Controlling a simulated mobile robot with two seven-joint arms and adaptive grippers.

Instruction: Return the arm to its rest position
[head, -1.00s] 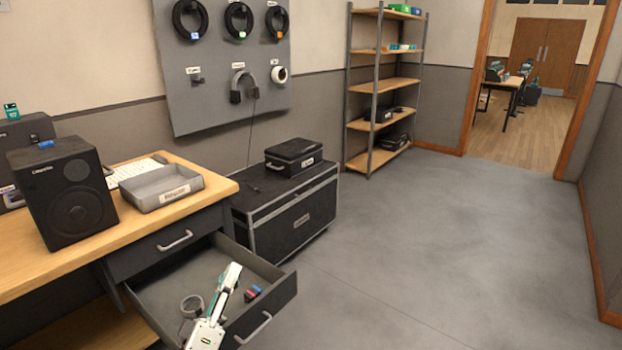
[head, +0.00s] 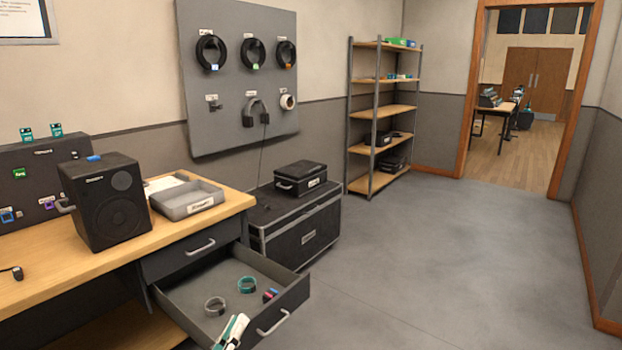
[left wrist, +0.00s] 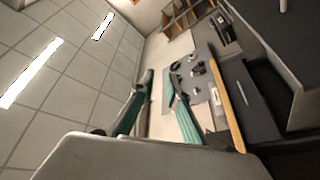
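My left gripper (head: 232,332) shows at the bottom of the head view, white and teal, by the front of the open drawer (head: 187,317). In the left wrist view its two teal fingers (left wrist: 160,92) stand apart with nothing seen between them, so it is open. The drawer holds a grey ring (head: 215,306), a teal ring (head: 247,284) and a small red and blue item (head: 270,295), all apart from the gripper. My right gripper is not in view.
The drawer juts out below the wooden desk (head: 60,276), which bears a black speaker (head: 108,203) and a grey tray (head: 187,201). A black case (head: 297,228) stands beyond. A shelf unit (head: 385,111) is at the back. The grey floor (head: 450,250) at right is clear.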

